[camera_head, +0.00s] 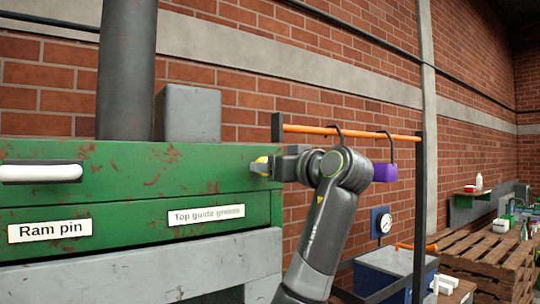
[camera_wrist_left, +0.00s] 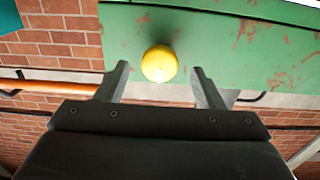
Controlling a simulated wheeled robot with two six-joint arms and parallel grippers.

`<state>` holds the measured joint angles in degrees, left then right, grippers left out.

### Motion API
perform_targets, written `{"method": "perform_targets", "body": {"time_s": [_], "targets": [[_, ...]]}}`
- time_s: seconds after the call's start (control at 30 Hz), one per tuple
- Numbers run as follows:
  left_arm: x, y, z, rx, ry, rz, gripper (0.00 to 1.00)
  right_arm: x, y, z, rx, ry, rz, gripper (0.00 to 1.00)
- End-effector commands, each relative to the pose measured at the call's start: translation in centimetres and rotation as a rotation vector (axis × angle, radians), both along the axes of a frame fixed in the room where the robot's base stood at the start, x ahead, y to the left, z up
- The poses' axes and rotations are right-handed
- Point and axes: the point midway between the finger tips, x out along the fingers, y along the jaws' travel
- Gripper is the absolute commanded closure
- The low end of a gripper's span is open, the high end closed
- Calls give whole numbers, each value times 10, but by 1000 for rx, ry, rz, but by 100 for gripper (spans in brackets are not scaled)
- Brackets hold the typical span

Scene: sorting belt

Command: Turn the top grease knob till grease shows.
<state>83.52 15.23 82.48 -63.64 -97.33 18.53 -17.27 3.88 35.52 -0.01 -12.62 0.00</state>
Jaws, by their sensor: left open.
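The yellow top grease knob (camera_head: 261,165) sticks out of the right end of the green press body (camera_head: 120,160), just above the "Top guide grease" label (camera_head: 206,215). My left gripper (camera_head: 274,165) is at that end, level with the knob. In the left wrist view the round knob (camera_wrist_left: 159,62) sits between the two tips of my open left gripper (camera_wrist_left: 160,72), with a gap on each side. A pale bright spot shows low on the knob; I cannot tell whether it is shine. My right gripper is out of view.
A black frame with an orange bar (camera_head: 350,131) and a hanging purple block (camera_head: 385,172) stands right of the press. A pressure gauge (camera_head: 385,222), a blue box (camera_head: 385,272) and wooden pallets (camera_head: 490,250) are further right. A "Ram pin" label (camera_head: 50,230) is at left.

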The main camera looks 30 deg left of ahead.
Motion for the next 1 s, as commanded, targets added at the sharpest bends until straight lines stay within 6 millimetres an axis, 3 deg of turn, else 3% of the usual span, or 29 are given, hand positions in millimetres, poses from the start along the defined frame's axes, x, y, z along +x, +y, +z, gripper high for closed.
{"method": "perform_targets", "body": {"time_s": [0.2, 0.5, 0.83, 1.0], "targets": [[6, 15, 1, 1, 1, 0, 38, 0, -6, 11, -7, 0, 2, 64], [7, 17, -1, 1, 0, -1, 38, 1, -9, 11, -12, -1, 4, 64], [7, 16, 0, 0, 1, -1, 80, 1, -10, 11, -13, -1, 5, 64], [7, 16, -1, 2, 6, 0, 83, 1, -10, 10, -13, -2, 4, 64]]}}
